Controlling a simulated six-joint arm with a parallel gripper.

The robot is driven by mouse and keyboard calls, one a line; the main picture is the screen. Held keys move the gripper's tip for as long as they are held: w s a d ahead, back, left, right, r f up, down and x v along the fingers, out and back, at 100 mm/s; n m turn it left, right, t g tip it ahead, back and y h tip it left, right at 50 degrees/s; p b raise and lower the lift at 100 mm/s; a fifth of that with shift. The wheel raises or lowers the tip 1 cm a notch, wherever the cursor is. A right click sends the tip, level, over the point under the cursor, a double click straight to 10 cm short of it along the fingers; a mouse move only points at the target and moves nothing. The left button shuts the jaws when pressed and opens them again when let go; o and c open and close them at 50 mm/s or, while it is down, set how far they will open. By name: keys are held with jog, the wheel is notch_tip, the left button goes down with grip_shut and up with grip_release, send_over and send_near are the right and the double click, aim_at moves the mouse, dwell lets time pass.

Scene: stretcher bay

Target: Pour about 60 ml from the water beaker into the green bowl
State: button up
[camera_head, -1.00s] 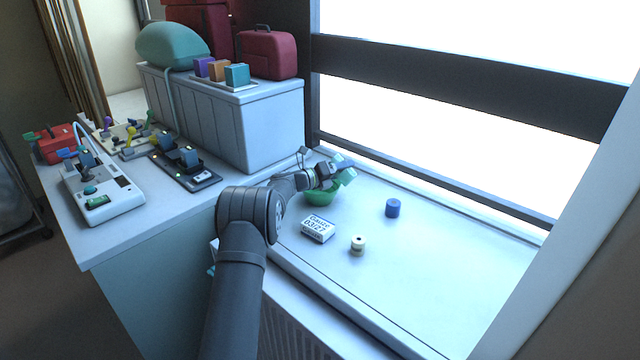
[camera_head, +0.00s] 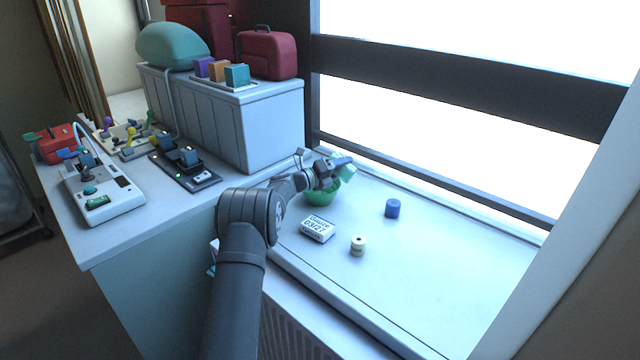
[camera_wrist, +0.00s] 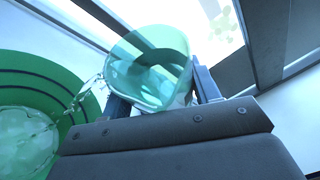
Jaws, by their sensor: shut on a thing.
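The water beaker (camera_wrist: 150,75) is a clear, greenish cup held by my gripper (camera_wrist: 165,98), whose jaws are shut on it. In the wrist view the beaker is strongly tilted, and a stream of water runs from its rim to the left into the green bowl (camera_wrist: 68,68). Water lies in the bowl's bottom; the amount cannot be read. In the head view the green bowl (camera_head: 322,197) stands on the white sill, and my gripper (camera_head: 335,172) holds the pale beaker (camera_head: 346,174) just above it, at its far right side.
On the sill (camera_head: 450,265), a gauze box (camera_head: 317,229), a cream spool (camera_head: 358,246) and a blue cylinder (camera_head: 392,208) stand in front and right of the bowl. The window frame (camera_head: 430,177) runs close behind. The sill's right part is clear.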

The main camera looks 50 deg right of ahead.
jog(key=shift+r+n+h, duration=0.2)
jog(key=shift+n+h, duration=0.1)
jog(key=shift+n, duration=0.1)
dwell(0.6)
jog(key=shift+w+a+f+n, duration=0.1)
jog(key=shift+w+f+n, duration=0.1)
jog(key=shift+w+n, duration=0.45)
dwell(0.5)
jog(key=shift+h, duration=0.3)
jog(key=shift+s+r+m, duration=0.4)
jog(key=shift+s+m, duration=0.15)
jog(key=shift+s, duration=0.15)
jog(key=shift+s+f+m+y, duration=0.1)
jog(key=shift+f+m+y, duration=0.35)
jog(key=shift+m+y, duration=0.35)
jog(key=shift+f+m, duration=0.35)
jog(key=shift+m, duration=0.15)
jog(key=shift+f+m+t+y, duration=0.6)
jog(key=shift+f+m+y, duration=0.15)
jog(key=shift+m, duration=0.65)
jog(key=shift+f, duration=0.1)
